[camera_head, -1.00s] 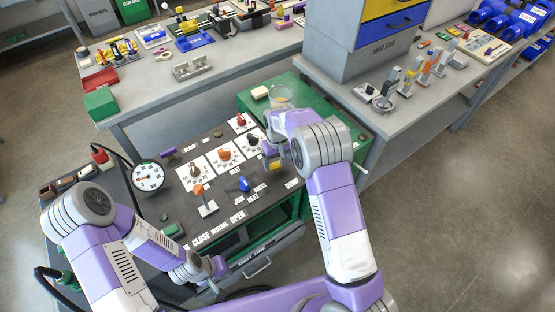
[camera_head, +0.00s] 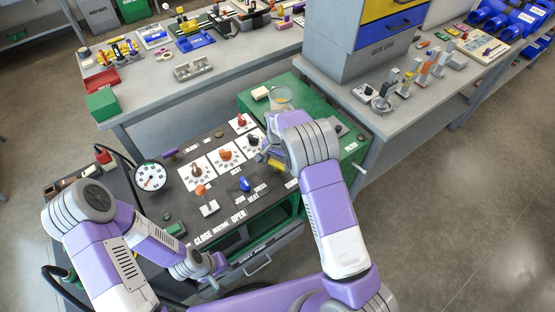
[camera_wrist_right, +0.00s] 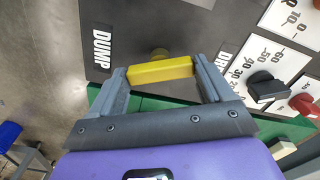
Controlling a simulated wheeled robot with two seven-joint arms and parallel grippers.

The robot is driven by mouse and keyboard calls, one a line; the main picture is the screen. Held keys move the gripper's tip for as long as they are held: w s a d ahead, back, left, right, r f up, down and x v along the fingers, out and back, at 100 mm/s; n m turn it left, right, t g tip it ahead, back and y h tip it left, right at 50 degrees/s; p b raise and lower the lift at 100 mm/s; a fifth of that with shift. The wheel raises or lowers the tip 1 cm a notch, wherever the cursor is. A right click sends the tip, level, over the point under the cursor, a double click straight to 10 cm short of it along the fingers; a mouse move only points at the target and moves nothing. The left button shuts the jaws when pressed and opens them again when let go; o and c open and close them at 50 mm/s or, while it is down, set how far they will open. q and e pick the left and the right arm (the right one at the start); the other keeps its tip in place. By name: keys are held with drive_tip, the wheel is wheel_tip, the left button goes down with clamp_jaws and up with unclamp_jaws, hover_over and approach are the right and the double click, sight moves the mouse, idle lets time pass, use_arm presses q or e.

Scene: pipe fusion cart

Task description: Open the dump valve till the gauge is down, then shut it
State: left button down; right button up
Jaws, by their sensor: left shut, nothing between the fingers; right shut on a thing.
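The yellow dump valve handle (camera_wrist_right: 160,71) is held crosswise between the fingers of my right gripper (camera_wrist_right: 165,78) in the right wrist view. A round brass-coloured part shows just behind it. The "DUMP" label (camera_wrist_right: 101,45) is to its left on the dark panel. In the head view my right gripper (camera_head: 268,158) is at the panel's right side, and the arm hides much of the valve. The white round gauge (camera_head: 149,177) stands at the panel's left; its reading is too small to tell. My left gripper (camera_head: 216,265) is shut and empty by the cart's front edge.
The cart panel carries an orange lever (camera_head: 201,191), a blue knob (camera_head: 245,184) and several dial knobs on white plates. A glass beaker (camera_head: 280,99) stands on the green top behind my right wrist. Grey workbenches lie behind and to the right.

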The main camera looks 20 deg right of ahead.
sight(278, 163)
drive_tip(key=shift+m+p, duration=0.45)
drive_tip(key=shift+m, duration=1.75)
drive_tip(key=o, duration=1)
drive_tip(key=shift+c, duration=0.2)
wheel_tip(278, 163, up, 8)
drive_tip(key=shift+f+p, duration=0.15)
drive_tip(key=shift+p, duration=0.3)
